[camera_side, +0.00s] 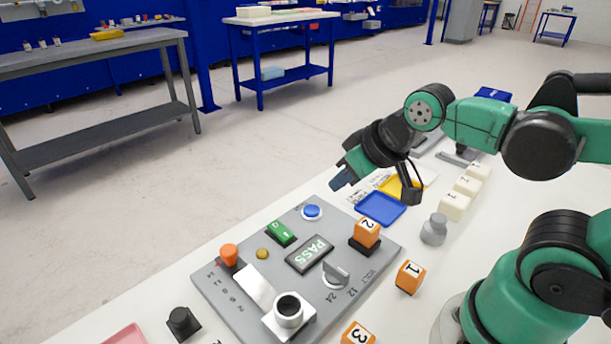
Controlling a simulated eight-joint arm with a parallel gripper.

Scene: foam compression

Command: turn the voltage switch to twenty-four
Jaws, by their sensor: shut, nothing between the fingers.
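The voltage switch (337,273) is a grey knob with a raised bar on a light round base, on the grey control panel (232,299). The labels VOLT, 12 and 24 are printed on its near right side. I cannot tell which number the bar points to. My gripper (342,179) is shut and empty. It is in the air above the far side of the panel, well apart from the switch.
The panel also bears a lit PASS display (310,254), a green switch (281,233), a blue button (312,212), an orange-topped lever (229,254) and orange block 2 (367,232). Block 1 (410,276) and a grey weight (434,229) stand right of it.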

